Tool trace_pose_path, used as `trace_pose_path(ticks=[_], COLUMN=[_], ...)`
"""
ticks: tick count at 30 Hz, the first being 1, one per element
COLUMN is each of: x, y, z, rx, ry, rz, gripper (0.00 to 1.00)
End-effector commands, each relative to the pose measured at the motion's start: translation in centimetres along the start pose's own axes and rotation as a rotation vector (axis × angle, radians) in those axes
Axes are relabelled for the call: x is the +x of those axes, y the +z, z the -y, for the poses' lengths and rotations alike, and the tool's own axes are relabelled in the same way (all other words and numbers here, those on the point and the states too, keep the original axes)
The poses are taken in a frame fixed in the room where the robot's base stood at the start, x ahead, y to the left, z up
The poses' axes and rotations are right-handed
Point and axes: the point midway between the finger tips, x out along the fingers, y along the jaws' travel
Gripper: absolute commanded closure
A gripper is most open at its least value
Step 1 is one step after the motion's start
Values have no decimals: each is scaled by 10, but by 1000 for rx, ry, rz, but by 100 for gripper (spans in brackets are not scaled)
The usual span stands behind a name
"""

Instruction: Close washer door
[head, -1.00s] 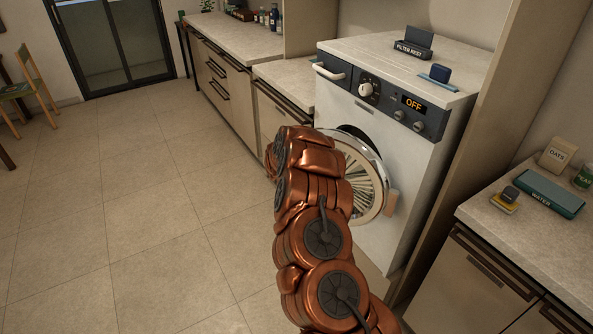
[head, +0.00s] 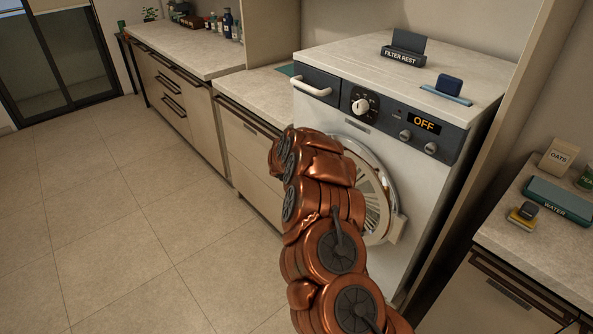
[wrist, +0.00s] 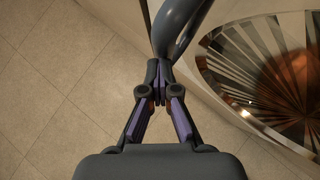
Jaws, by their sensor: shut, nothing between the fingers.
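The white washer (head: 330,115) stands at the right of the head view, its display reading OFF. Its round door (head: 378,205), with a pale rim and a handle block at the lower right, is close to the washer front. My copper arm covers its left part, so I cannot tell whether it is fully shut. In the wrist view the ribbed door glass (wrist: 250,65) is at the right. My gripper (wrist: 159,72) is shut and empty, left of the glass; contact with the door is unclear. The head view hides the gripper behind my arm.
Counters with drawers (head: 185,100) line the wall to the left. A filter rest (head: 404,52) and a blue item (head: 448,86) sit on the washer top. A counter (head: 490,230) with a water box stands at right. The tiled floor (head: 110,230) at left is clear.

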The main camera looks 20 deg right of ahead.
Motion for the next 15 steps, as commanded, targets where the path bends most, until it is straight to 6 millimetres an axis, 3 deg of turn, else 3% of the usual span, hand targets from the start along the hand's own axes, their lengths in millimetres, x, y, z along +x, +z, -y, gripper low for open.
trace_pose_path(ticks=[1, 15], x=[1, 2], y=[9, 17], z=[8, 14], rx=[6, 12], ry=[-9, -5], rz=[14, 24], gripper=[100, 100])
